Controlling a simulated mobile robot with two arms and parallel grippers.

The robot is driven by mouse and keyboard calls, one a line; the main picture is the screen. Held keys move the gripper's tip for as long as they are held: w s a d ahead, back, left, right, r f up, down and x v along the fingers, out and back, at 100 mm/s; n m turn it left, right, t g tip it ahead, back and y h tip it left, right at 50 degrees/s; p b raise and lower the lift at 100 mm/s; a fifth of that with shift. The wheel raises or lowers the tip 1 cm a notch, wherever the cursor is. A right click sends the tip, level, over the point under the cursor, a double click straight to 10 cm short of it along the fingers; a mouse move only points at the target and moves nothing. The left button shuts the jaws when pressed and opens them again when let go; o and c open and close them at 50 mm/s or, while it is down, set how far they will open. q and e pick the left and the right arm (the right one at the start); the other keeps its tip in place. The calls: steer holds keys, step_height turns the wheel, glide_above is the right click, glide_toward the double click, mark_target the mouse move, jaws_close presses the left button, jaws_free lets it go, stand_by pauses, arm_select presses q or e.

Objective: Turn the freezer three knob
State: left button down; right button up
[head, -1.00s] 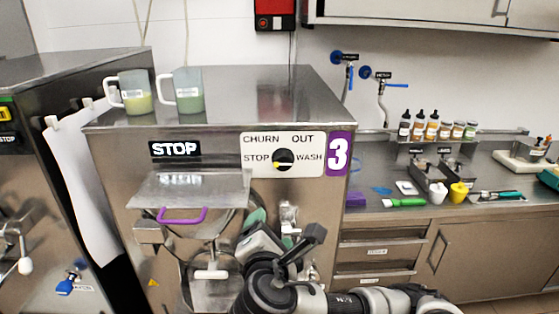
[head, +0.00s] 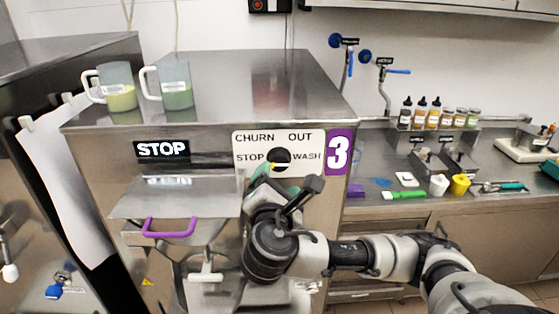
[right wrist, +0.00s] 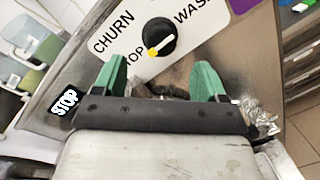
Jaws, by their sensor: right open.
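The freezer three knob (head: 279,156) is black and sits on a white label plate (head: 306,139) marked CHURN, OUT, STOP and WASH, beside a purple 3. In the right wrist view the knob (right wrist: 160,36) shows a yellow pointer directed toward STOP. My right gripper (right wrist: 158,82) is open, its two green fingers apart and empty, just below the knob and not around it. In the head view the right gripper (head: 272,172) is in front of the freezer, partly hidden behind my wrist. My left gripper is not in view.
Two mugs (head: 113,88) (head: 173,86) stand on the freezer's steel top. A purple-handled hatch (head: 170,228) sticks out left of my arm. A counter with bottles (head: 420,112) and small tools lies to the right.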

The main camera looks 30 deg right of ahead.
mark_target(280, 164)
steer(key=p+x, duration=0.1)
steer(key=x, duration=0.5)
steer(key=shift+p, duration=0.35)
steer(key=shift+w+d, duration=0.2)
steer(key=shift+c, duration=0.3)
steer(key=shift+f, duration=0.1)
steer(key=c, duration=0.9)
steer(key=shift+o, duration=0.2)
